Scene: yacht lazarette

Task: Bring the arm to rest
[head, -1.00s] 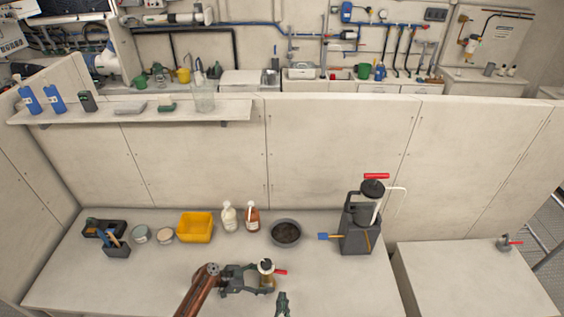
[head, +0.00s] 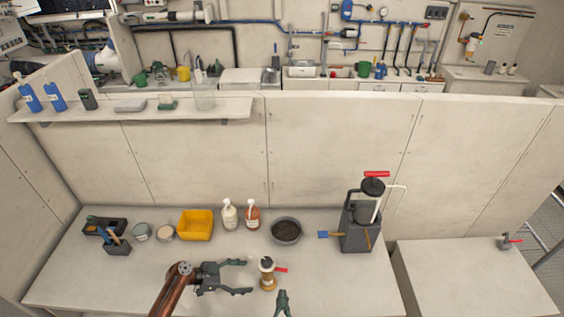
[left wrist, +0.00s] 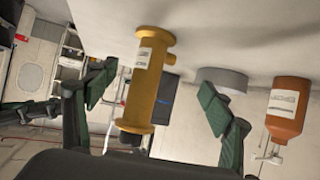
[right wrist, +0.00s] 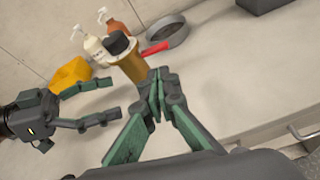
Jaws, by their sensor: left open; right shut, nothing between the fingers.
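A brass-coloured cylindrical fitting with a dark cap and red handle (head: 267,276) stands upright near the front of the bench. It shows between the fingers' lines in the left wrist view (left wrist: 149,80) and behind the right fingers in the right wrist view (right wrist: 131,65). My left gripper (head: 250,277) is open and empty, to the left of the fitting and apart from it, its fingers pointing towards it. My right gripper (head: 283,297) is shut and empty, just in front of the fitting; its fingertips meet in the right wrist view (right wrist: 157,85).
Behind on the bench (head: 330,280) are a yellow bin (head: 195,226), two bottles (head: 230,214), a grey bowl (head: 286,231) and a dark canister with a pump (head: 359,230). Small containers stand at the left. The bench's front right is clear.

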